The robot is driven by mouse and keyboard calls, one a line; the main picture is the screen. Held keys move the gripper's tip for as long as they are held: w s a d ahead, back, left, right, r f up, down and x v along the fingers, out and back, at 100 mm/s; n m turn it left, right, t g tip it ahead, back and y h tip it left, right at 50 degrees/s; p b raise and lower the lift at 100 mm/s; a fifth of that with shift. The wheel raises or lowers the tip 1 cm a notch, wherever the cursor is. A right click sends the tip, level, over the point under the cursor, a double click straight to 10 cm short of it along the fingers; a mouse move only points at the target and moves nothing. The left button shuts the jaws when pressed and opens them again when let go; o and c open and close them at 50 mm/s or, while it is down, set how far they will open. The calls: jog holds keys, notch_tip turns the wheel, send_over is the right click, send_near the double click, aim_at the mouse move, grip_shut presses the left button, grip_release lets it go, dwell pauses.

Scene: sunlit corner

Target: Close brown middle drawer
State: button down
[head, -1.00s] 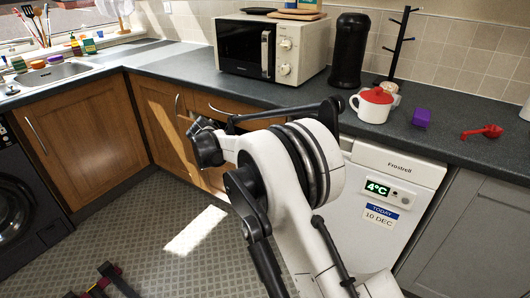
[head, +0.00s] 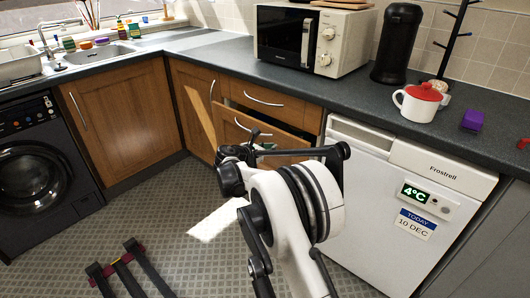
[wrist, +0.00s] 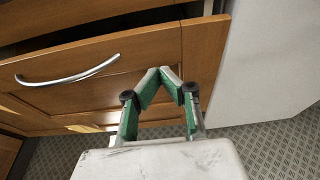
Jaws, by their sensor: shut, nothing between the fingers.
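The brown middle drawer (head: 233,125) stands partly open below a shut top drawer (head: 270,101) in the head view. In the wrist view the middle drawer's front (wrist: 110,55) fills much of the picture, with a curved silver handle (wrist: 68,77) and a dark gap above the front. My gripper (wrist: 165,72) has green inner pads, and its fingertips are together and empty. It is in front of the right part of the drawer front, right of the handle. I cannot tell whether the tips touch the wood.
A white Frostrell appliance (head: 400,185) stands right of the drawers and shows as a pale side (wrist: 250,60) in the wrist view. The counter (head: 290,78) above holds a microwave (head: 285,38) and a red-lidded mug (head: 418,103). The patterned floor (head: 150,220) in front is mostly clear.

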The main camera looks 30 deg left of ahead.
aim_at(285, 141)
jog(key=x, duration=0.2)
jog(key=b+x, duration=0.1)
jog(key=x, duration=0.1)
jog(key=r+x, duration=0.1)
jog(key=shift+w+f, duration=0.15)
jog(key=shift+w, duration=0.4)
jog(key=shift+w+d, duration=0.1)
jog(key=shift+w, duration=0.15)
